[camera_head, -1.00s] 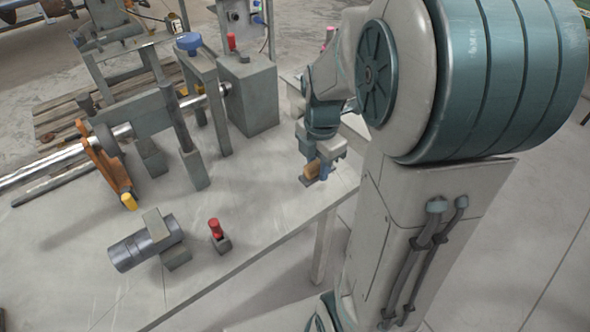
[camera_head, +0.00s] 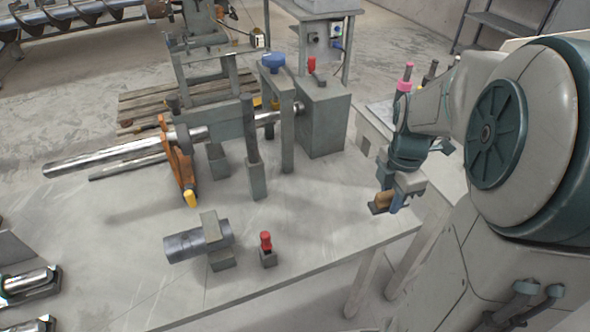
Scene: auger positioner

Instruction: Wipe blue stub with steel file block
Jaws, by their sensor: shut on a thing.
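My gripper (camera_head: 401,192) is at the right end of the grey table. It is shut on a small block with a tan upper part and dark underside, which I take as the steel file block (camera_head: 380,204). Its fingers partly hide the block. A short blue-grey cylinder, likely the blue stub (camera_head: 184,246), lies on its side at the table's front left, clamped in a grey block (camera_head: 218,240). The gripper is well to the right of the stub, apart from it. A blue round knob (camera_head: 272,61) sits on a post farther back.
A small red-topped piece (camera_head: 265,241) stands right of the stub. Behind it are an upright grey post (camera_head: 252,150), an orange bracket with a yellow tip (camera_head: 178,160) and a long steel shaft (camera_head: 105,158). The tabletop (camera_head: 330,215) between red-topped piece and gripper is clear.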

